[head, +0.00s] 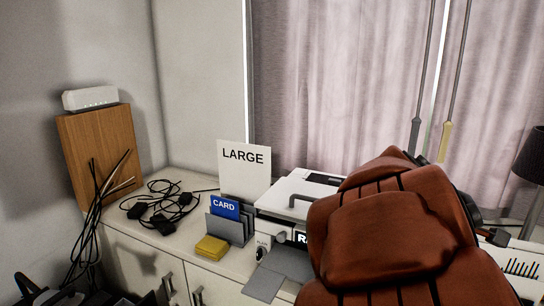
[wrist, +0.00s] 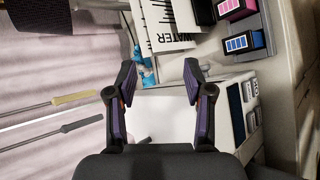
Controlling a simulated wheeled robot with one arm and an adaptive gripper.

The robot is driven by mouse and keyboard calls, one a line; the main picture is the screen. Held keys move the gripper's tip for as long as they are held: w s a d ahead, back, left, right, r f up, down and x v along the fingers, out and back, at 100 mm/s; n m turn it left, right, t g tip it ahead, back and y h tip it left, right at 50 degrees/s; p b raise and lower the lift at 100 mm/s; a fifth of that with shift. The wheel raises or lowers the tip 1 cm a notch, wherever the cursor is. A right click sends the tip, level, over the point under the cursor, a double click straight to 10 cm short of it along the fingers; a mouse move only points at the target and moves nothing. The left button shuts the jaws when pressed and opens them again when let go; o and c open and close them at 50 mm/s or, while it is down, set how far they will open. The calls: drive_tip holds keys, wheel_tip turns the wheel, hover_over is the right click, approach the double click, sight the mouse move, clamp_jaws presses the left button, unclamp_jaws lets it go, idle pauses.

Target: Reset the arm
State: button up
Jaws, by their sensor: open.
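My gripper (wrist: 159,72) shows in the wrist view with its two dark, purple-sided fingers spread apart. It is open, with nothing between the fingers. Beyond the fingers is a pale flat surface (wrist: 165,118), which they do not visibly grip. My gripper cannot be made out in the head view, where a large red-brown padded chair back (head: 395,235) covers the lower right.
A white printer (head: 298,190) stands on the cabinet, partly behind the chair back. Left of it are a LARGE card (head: 244,160), a blue CARD box (head: 225,207), a yellow block (head: 211,247) and black cables (head: 160,205). Curtains (wrist: 45,75) and pink and blue boxes (wrist: 237,8) show in the wrist view.

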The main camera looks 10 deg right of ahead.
drive_tip(key=s+a+f+m+g+y, duration=0.1)
drive_tip(key=s+a+f+y, duration=0.2)
drive_tip(key=a, duration=0.7)
drive_tip(key=s+a+f+m+g+y, duration=0.1)
drive_tip(key=s+a+f+y, duration=0.3)
drive_tip(key=s+a+f, duration=0.4)
drive_tip(key=s+a+f+m+g+y, duration=0.1)
drive_tip(key=s+a+f, duration=0.5)
drive_tip(key=a, duration=0.6)
drive_tip(key=m+y, duration=0.1)
drive_tip(key=y, duration=0.1)
drive_tip(key=shift+f+m+y, duration=0.2)
drive_tip(key=shift+m+y, duration=0.1)
drive_tip(key=shift+y, duration=0.1)
